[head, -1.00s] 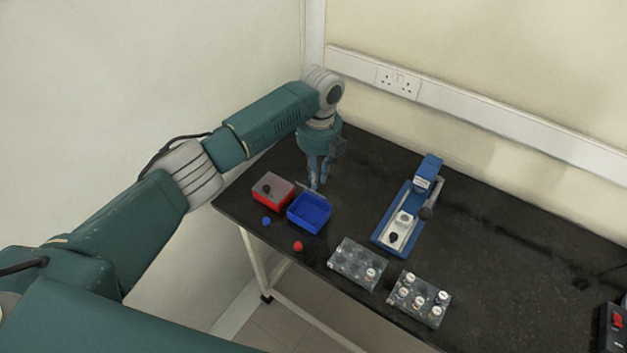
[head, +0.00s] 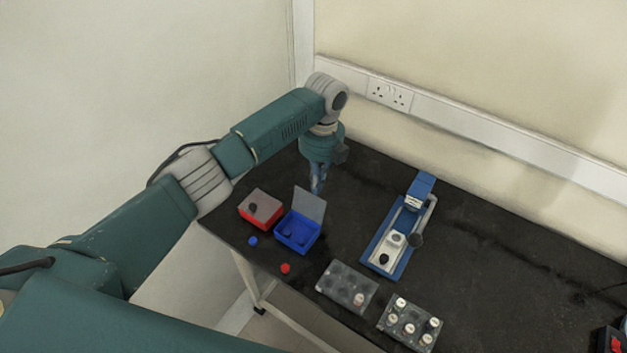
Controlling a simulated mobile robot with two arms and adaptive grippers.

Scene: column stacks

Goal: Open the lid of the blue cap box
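The blue cap box (head: 293,239) stands near the front left edge of the black table. Its translucent grey lid (head: 309,205) stands up from the back edge, and the blue inside is in view. My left gripper (head: 318,188) points down just behind the raised lid. Its fingers look close together, but whether they are open or shut is unclear. I cannot tell whether they touch the lid. My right gripper is out of view.
A red box (head: 262,209) with a grey lid and dark knob stands left of the blue one. A blue cap (head: 253,241) and a red cap (head: 286,268) lie in front. A blue press (head: 396,238) and two vial racks (head: 347,287) (head: 411,323) stand to the right.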

